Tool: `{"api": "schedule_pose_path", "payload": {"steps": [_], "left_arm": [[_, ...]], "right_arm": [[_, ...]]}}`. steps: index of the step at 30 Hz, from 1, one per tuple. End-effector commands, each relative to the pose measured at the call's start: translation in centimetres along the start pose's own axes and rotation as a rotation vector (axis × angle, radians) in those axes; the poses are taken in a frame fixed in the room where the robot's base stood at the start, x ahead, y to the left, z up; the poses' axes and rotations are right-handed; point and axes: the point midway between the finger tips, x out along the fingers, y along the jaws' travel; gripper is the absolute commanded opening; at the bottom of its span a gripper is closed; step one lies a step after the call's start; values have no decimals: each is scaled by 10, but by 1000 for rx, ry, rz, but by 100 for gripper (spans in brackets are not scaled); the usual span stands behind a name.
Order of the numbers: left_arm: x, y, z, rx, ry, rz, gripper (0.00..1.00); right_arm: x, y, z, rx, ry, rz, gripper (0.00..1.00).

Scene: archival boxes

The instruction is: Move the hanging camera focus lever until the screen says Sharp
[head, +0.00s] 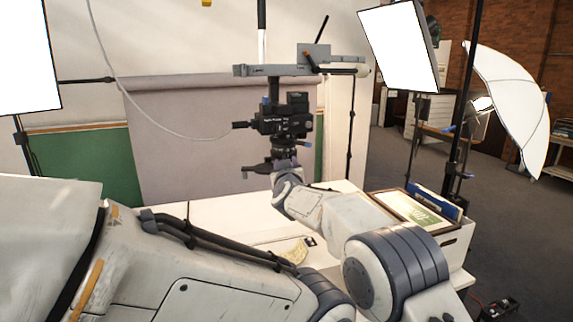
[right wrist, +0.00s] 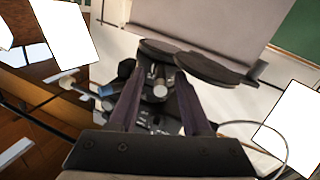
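The black hanging camera (head: 283,122) hangs below a grey horizontal bar (head: 285,70) in the head view. A small blue-tipped part (head: 265,103) rises at its left side; I cannot tell whether it is the focus lever. A blue part also shows in the right wrist view (right wrist: 106,90). My right gripper (head: 257,170) is just below the camera. In the right wrist view its two dark fingers (right wrist: 158,80) stand apart with camera-rig parts seen between and beyond them; no grip shows. I see no screen whose text I can read. My left gripper is out of view.
A white table (head: 225,210) lies below, with a pale curved item (head: 294,251) on it. A white box (head: 455,242) holding a framed picture (head: 412,209) stands right. A cable (head: 150,110) loops down to the camera. Lamp panels (head: 400,45) flank the rig.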

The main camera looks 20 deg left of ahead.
Motion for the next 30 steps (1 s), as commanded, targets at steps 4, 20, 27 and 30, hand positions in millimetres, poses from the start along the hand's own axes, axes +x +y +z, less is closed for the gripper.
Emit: {"api": "schedule_pose_path", "payload": {"steps": [4, 20, 27, 30], "left_arm": [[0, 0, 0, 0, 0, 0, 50], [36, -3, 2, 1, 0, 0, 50], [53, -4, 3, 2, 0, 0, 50], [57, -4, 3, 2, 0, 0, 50]], "right_arm": [[0, -1, -1, 0, 1, -1, 47], [-46, -2, 3, 0, 3, -1, 47], [-86, -1, 2, 1, 3, -2, 47], [-97, -1, 1, 1, 1, 0, 47]]}}
